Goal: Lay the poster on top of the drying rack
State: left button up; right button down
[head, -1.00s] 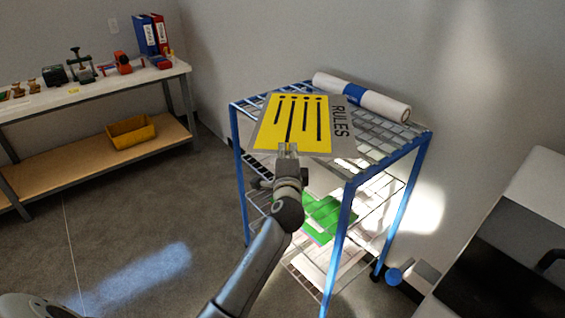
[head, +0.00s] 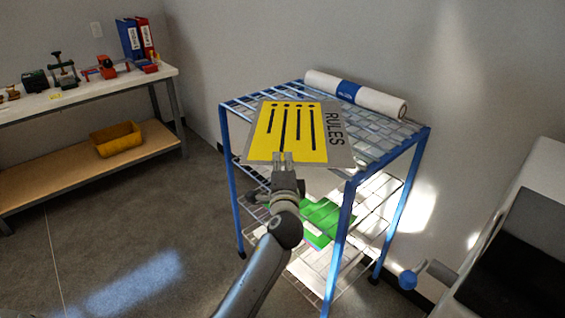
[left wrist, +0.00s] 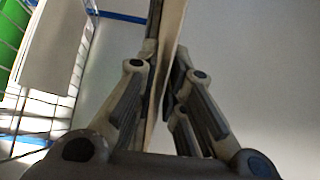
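The yellow and grey poster, marked "RULES" (head: 290,132), is over the near left part of the drying rack's top. My left gripper (head: 283,160) is shut on the poster's near edge. In the left wrist view the poster (left wrist: 172,30) shows edge-on between the two fingers (left wrist: 160,75). The drying rack (head: 388,150) has a blue frame and wire shelves. I cannot tell whether the poster touches the top wires or is just above them. My right gripper is not in view.
A white roll with a blue band (head: 355,94) lies along the back of the rack top. Green and white sheets (head: 325,215) lie on lower shelves. A workbench (head: 90,92) with tools and a yellow bin (head: 118,139) stands left. A dark-fronted machine (head: 515,255) stands right.

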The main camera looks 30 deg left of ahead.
pick_arm(q)
jog(key=shift+o, duration=1)
jog(key=shift+r, duration=0.1)
jog(key=shift+s+d, duration=0.1)
jog(key=shift+s, duration=0.05)
jog(key=b+v, duration=0.1)
jog(key=v, duration=1)
jog(key=shift+s, duration=0.35)
jog(key=shift+d, duration=0.1)
